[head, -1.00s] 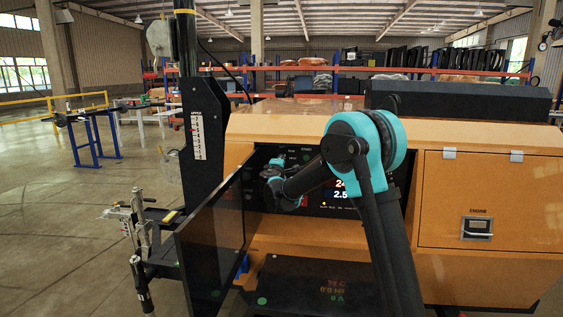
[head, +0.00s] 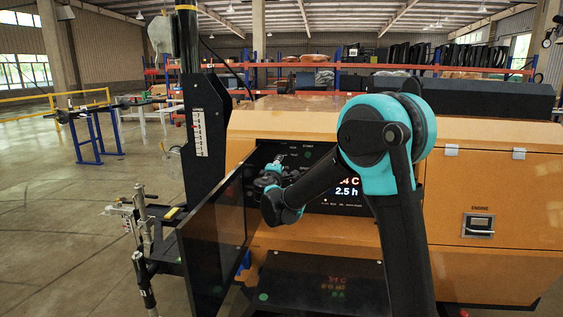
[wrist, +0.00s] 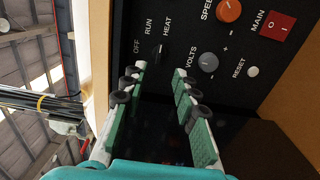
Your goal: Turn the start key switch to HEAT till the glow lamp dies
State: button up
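The key switch (wrist: 158,50) shows in the wrist view as a small narrow light shape on the black panel, beside the labels OFF, RUN and HEAT. Its exact position is too small to tell. My gripper (wrist: 160,76) is open. Its two green-padded fingers point at the panel, with the key switch just beyond the tips and nothing visible held between them. In the head view, the control panel (head: 310,158) is partly hidden by my arm. Its lit display (head: 347,191) ends in "4 C" and reads "2.5 h". A small lit dot (head: 325,201) sits below; whether it is the glow lamp is unclear.
Beside the switch are a VOLTS knob (wrist: 208,62), an orange SPEED knob (wrist: 228,10), a red MAIN switch (wrist: 277,26) and a RESET button (wrist: 253,72). An open dark door (head: 212,245) stands left of my gripper. The black mast (head: 207,140) is farther left.

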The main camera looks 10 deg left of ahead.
jog(key=shift+s, duration=1.25)
jog(key=s+d+f+m+g+h, duration=0.2)
jog(key=s+d+f+m, duration=0.1)
jog(key=d, duration=0.6)
jog(key=s+d+f+m+g+h, duration=0.2)
jog(key=d+f+m, duration=0.1)
jog(key=d, duration=0.7)
jog(key=s+d+f+m+g, duration=0.45)
jog(key=s+d+f, duration=0.25)
jog(key=s+d, duration=0.4)
jog(key=s+d+f+m+g+y, duration=0.1)
jog(key=s+f+m, duration=0.1)
jog(key=s+f, duration=0.2)
jog(key=s+d+f+m+g+y, duration=0.1)
jog(key=s+f, duration=0.3)
jog(key=s, duration=0.7)
jog(key=s+d+f+m+g+y, duration=0.1)
jog(key=s+f+m+g+y, duration=0.1)
jog(key=s, duration=0.6)
notch_tip(320, 180, down, 3)
jog(key=shift+m+g+y, duration=0.3)
jog(key=shift+m+g, duration=0.35)
jog(key=shift+m, duration=0.3)
